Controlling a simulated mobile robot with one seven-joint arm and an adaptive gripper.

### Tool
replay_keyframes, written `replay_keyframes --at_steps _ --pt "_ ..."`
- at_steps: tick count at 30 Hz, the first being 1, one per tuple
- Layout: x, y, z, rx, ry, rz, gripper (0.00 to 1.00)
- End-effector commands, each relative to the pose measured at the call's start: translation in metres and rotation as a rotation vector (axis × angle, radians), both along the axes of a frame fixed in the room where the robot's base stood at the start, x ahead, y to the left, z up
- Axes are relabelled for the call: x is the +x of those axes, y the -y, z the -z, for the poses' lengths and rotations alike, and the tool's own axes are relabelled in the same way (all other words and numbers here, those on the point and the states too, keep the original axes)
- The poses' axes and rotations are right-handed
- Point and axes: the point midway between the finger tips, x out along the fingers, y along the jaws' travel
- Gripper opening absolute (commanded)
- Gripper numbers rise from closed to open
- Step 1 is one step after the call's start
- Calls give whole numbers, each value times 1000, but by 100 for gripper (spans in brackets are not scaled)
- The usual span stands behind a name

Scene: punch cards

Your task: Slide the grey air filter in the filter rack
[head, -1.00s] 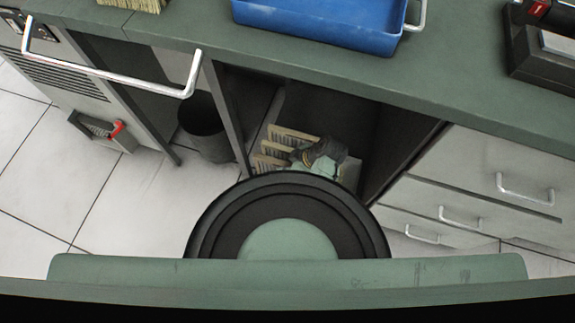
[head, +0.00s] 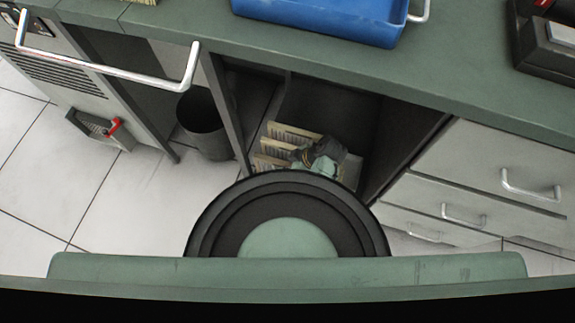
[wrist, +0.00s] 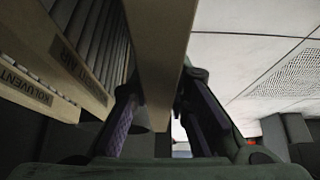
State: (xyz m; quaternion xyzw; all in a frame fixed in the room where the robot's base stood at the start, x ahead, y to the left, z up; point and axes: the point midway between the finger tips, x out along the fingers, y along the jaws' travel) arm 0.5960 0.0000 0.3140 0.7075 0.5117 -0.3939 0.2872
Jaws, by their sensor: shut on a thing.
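My gripper (head: 320,155) is low inside the open bay under the counter in the head view. In the wrist view my gripper (wrist: 160,92) is shut on a flat beige-edged panel, which I take as the air filter (wrist: 160,40), seen edge-on. Its face is hidden. To its left stand several beige-framed pleated filters (wrist: 85,60) with dark lettering on their edges. In the head view these filters (head: 290,134) stand in a row at the left of my gripper. The rack's slots are hidden by the filters and my arm.
The bay has a dark left side panel (head: 228,115) and drawers (head: 480,175) on its right. A dark bin (head: 203,130) stands on the floor to the left. A blue tray (head: 320,22) sits on the counter (head: 440,75). White floor tiles (head: 135,195) are clear.

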Motion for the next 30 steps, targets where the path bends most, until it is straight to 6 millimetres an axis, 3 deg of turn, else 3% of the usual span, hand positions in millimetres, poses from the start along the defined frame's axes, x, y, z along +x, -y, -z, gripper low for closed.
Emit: replay_keyframes --at_steps 14,15,25,30 --pt "0 0 9 0 1 0 0" --pt "0 0 9 0 1 0 18" --pt "0 0 9 0 0 0 40" --pt "0 0 9 0 0 0 40"
